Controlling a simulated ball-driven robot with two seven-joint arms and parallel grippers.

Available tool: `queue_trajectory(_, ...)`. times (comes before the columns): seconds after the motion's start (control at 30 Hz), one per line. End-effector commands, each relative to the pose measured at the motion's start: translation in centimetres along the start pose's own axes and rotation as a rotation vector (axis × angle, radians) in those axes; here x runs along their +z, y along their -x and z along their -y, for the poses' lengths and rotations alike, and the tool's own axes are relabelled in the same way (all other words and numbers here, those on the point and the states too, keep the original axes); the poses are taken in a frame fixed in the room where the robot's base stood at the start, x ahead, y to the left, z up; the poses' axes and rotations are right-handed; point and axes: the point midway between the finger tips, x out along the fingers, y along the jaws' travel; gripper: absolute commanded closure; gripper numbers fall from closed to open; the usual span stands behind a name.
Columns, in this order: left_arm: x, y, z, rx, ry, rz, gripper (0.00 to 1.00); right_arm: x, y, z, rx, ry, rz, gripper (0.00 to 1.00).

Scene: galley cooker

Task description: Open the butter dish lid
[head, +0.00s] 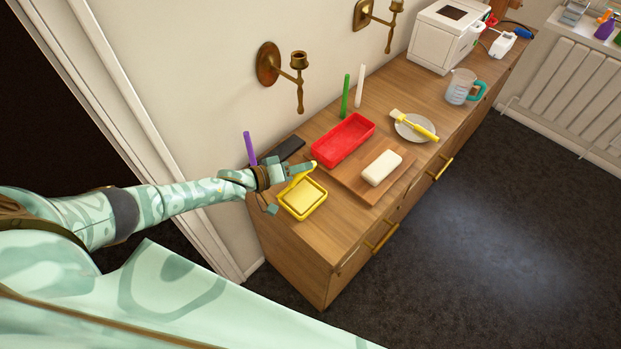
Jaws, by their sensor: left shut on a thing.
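The yellow butter dish (319,207) stands near the left end of the wooden counter, with a pale yellow block (302,197) showing inside its rim. The yellow lid (297,181) shows as a narrow strip at the dish's back edge, seemingly tipped up, partly hidden by my left gripper. My left gripper (290,172) comes in from the left and is shut on the lid at the back of the dish. Whether the lid still touches the dish cannot be told. My right gripper is not in view.
A red tray (343,139) and a wooden board (345,174) with a white block (381,168) lie just right. A dark slab (288,149) and a purple candle (249,148) are behind. Green (345,96) and white candles, a plate and a jug stand farther along.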

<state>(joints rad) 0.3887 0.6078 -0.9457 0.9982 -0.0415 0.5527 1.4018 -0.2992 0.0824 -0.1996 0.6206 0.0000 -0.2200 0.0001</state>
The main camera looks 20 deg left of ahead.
Motion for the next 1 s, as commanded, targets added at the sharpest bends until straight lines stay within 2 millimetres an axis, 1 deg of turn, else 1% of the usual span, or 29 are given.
queue_trajectory(0.03,-0.5,0.2,0.7,0.014,0.035,0.001,1.00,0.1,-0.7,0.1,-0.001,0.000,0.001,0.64)
queue_trajectory(0.1,-1.2,0.5,1.1,0.037,0.092,0.002,1.00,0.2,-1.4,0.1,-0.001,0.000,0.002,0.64)
queue_trajectory(0.4,-3.8,1.5,2.7,0.121,0.295,0.007,1.00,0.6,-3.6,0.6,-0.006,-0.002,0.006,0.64)
queue_trajectory(0.7,-5.1,2.1,3.6,0.122,0.297,0.007,1.00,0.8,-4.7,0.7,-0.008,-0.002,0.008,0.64)
queue_trajectory(1.0,-5.3,2.3,3.9,0.118,0.295,0.009,1.00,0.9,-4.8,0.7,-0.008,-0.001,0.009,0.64)
